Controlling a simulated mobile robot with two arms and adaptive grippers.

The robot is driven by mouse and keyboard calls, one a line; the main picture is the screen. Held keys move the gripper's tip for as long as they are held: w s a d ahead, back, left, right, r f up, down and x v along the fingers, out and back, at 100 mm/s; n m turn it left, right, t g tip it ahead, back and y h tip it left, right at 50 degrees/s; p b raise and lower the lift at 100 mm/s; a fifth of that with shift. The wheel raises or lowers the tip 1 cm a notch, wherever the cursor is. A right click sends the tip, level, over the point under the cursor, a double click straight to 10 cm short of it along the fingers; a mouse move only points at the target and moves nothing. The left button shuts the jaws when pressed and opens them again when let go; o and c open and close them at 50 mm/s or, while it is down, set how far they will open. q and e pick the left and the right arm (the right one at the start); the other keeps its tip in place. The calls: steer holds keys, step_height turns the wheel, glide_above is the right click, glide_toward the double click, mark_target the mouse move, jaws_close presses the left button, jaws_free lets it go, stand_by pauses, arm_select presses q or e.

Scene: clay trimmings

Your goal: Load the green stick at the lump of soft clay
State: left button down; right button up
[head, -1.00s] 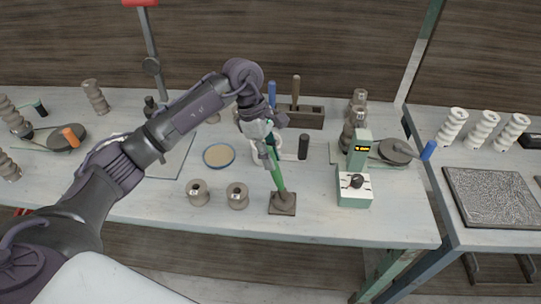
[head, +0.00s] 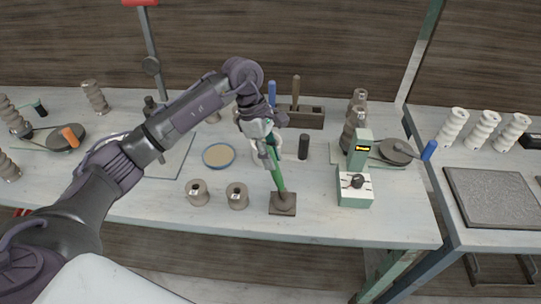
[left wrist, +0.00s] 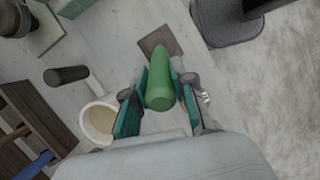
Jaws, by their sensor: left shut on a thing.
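The green stick (head: 276,172) stands slightly tilted, its lower end at the lump of soft clay (head: 285,198) on a small square brown slab (head: 274,209). Whether the tip is in the clay or only touching it, I cannot tell. My left gripper (head: 267,146) is shut on the stick's upper part. In the left wrist view, the stick (left wrist: 160,92) lies between the teal fingers of my left gripper (left wrist: 160,100), its thick end toward the camera. The slab (left wrist: 154,37) shows beyond it, and the stick hides most of the lump. My right gripper is out of view.
A black cylinder (head: 303,147) stands right of the gripper. Two brown spools (head: 237,195) and a blue-rimmed dish (head: 219,156) are on the left. A green-and-white device (head: 354,187) stands right of the slab. The table's front edge is close.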

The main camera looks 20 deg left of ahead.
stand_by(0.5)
arm_select(q)
steer(key=shift+r+p, duration=0.55)
steer(key=shift+r, duration=0.3)
steer(key=shift+r+p, duration=1)
steer(key=shift+r, duration=1.6)
